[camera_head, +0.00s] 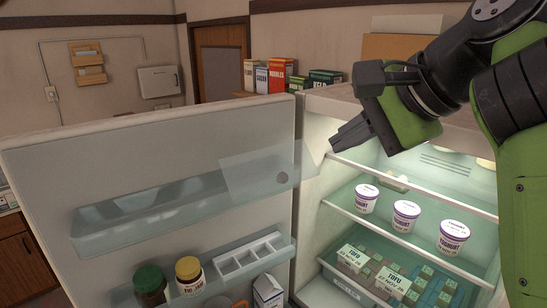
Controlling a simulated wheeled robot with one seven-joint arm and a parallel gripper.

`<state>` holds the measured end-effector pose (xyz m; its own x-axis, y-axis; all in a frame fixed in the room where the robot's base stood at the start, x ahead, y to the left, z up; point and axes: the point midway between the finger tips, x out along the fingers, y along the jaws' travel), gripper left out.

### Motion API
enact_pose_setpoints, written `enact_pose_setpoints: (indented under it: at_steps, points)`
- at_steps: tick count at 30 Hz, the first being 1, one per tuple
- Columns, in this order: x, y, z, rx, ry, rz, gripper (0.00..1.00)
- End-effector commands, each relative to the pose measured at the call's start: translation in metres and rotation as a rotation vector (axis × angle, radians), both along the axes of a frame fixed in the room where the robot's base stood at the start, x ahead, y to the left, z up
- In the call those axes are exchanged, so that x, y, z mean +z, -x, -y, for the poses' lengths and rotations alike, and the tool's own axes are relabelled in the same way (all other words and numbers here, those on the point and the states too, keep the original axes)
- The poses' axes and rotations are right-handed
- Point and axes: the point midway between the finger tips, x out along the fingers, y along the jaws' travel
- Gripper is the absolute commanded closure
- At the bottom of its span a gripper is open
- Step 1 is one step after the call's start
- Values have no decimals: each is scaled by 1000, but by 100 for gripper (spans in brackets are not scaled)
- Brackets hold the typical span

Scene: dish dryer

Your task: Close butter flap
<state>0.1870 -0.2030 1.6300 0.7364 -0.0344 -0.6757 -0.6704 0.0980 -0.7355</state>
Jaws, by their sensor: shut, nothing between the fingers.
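The butter flap (255,168) is a clear, pale panel at the right end of the upper shelf on the open fridge door (130,150). It appears to stick out from the door, with its right corner reaching past the door's edge. My gripper (342,142) is shut and empty, at the fridge opening to the right of the flap. It looks apart from the flap in the picture; the depth between them is hard to tell.
Yoghurt cups (406,215) stand on a fridge shelf below my gripper, with tofu packs (392,280) in a drawer lower down. Jars (189,275) and a white tray (248,254) sit in the lower door shelf. Boxes (278,76) stand behind the fridge.

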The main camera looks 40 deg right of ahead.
Motion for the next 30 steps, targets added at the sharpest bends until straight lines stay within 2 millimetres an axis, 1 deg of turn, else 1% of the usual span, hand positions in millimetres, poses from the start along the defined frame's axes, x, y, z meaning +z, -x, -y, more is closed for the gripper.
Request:
enact_pose_setpoints:
  at_steps: [2,5,15,21,25,30]
  points:
    - [-1,-1,1,-8,-7,2,100]
    - [-10,-10,1,-4,-7,1,100]
    - [-64,-66,3,0,-3,0,100]
    - [-87,-93,5,-1,-1,1,100]
    - [-94,-101,5,-3,0,2,100]
    - [-95,-103,6,-4,0,3,100]
